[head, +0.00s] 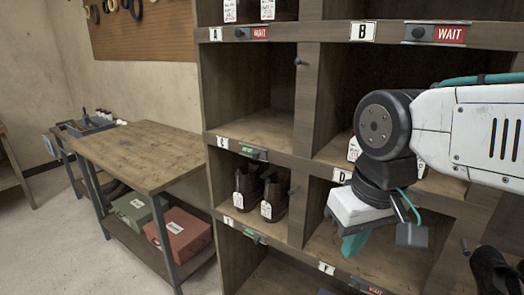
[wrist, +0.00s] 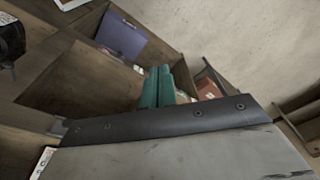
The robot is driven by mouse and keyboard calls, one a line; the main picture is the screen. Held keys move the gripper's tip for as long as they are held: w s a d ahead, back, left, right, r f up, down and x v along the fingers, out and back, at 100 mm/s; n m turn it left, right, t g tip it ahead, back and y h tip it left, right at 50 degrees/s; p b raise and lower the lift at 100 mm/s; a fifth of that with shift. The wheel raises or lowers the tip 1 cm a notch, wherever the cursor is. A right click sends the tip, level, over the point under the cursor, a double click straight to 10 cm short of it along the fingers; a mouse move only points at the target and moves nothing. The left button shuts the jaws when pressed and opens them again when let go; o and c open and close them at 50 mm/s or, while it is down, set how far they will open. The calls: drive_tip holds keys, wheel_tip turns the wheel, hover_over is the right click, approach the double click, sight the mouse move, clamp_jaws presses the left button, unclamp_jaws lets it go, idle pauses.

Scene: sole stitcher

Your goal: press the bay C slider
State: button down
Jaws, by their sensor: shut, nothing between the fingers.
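The bay C slider (head: 254,154) is a small dark knob on a strip with a green sign. It sits on the shelf edge to the right of the C label (head: 222,142), above a bay with dark boots. My gripper (head: 352,244) has teal fingers, pointing down in front of the lower right bays, to the right of and below the slider and apart from it. The fingers also show, shut and empty, in the wrist view (wrist: 158,87). I cannot make out the slider in the wrist view.
The A slider (head: 241,34) and B slider (head: 418,32) show red WAIT signs. A small dark knob (head: 297,62) juts from the upright between bays. A wooden table (head: 150,150) with a green box (head: 137,212) and red box (head: 180,237) below stands left. Floor is clear at lower left.

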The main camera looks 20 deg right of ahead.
sight(256, 155)
drive_tip(key=w+r+m+t+y, duration=0.1)
drive_tip(key=w+r+m+t, duration=0.1)
drive_tip(key=w, duration=0.7)
drive_tip(key=w+d+r+m+t+y, duration=0.1)
drive_tip(key=w+r+m+t, duration=0.1)
drive_tip(key=w+r+m, duration=0.2)
drive_tip(key=w+r+m+t+y, duration=0.1)
drive_tip(key=w+r+m+t, duration=0.2)
drive_tip(key=w+m, duration=0.4)
drive_tip(key=w+r, duration=0.1)
drive_tip(key=w, duration=0.7)
drive_tip(key=shift+d+m, duration=0.15)
drive_tip(key=shift+m, duration=0.25)
drive_tip(key=shift+w+f, duration=0.1)
drive_tip(key=shift+f, duration=0.05)
drive_tip(key=x, duration=1.3)
drive_tip(key=shift+w+f, duration=0.25)
drive_tip(key=shift+w, duration=0.05)
drive_tip(key=shift+w+a, duration=0.85)
drive_tip(key=shift+w, duration=0.25)
drive_tip(key=shift+w+a, duration=0.8)
drive_tip(key=shift+w, duration=0.3)
drive_tip(key=shift+r, duration=0.1)
